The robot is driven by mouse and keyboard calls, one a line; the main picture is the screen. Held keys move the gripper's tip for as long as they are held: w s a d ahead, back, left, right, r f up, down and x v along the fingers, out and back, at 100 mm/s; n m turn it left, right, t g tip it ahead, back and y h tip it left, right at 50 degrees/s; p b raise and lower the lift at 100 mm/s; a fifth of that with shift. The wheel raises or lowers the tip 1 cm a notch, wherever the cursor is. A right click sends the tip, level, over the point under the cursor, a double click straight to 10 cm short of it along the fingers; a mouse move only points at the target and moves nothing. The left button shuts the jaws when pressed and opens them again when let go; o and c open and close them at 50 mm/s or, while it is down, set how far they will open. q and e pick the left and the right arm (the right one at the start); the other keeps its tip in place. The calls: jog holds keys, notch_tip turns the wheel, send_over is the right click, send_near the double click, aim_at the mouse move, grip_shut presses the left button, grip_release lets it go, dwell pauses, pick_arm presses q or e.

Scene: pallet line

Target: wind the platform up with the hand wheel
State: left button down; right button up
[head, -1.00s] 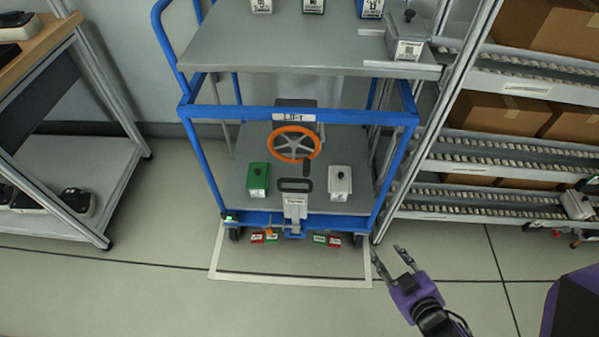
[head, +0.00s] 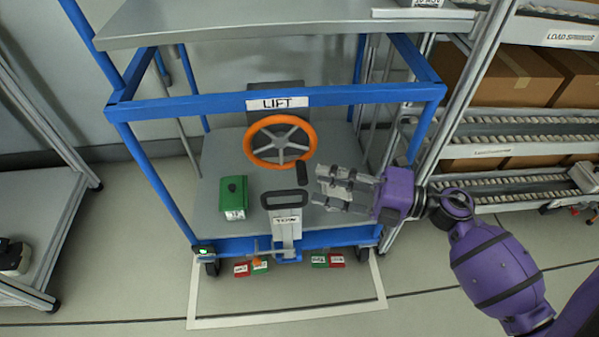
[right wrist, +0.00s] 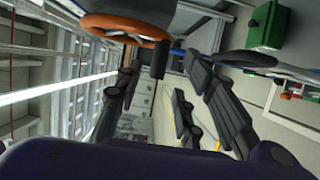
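The hand wheel (head: 280,142) has an orange rim, grey spokes and a dark crank knob (head: 302,173) at its lower right. It is mounted on the blue lift frame (head: 220,108) under the LIFT label. The grey platform (head: 250,22) is above it. My right gripper (head: 318,187) is open, its fingers pointing left toward the knob. In the right wrist view the wheel (right wrist: 125,27) is at the top, and the knob (right wrist: 158,60) shows between and beyond the spread fingers; I see no grip on it. My left gripper is not in view.
A black-handled tow bar (head: 285,200) stands just below the knob. A green box (head: 233,197) sits on the lower deck (head: 215,165). Roller shelves with cartons (head: 510,75) stand close on the right.

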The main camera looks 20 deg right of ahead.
aim_at(301, 175)
jog(key=x, duration=0.6)
jog(key=shift+b, duration=0.3)
grip_shut()
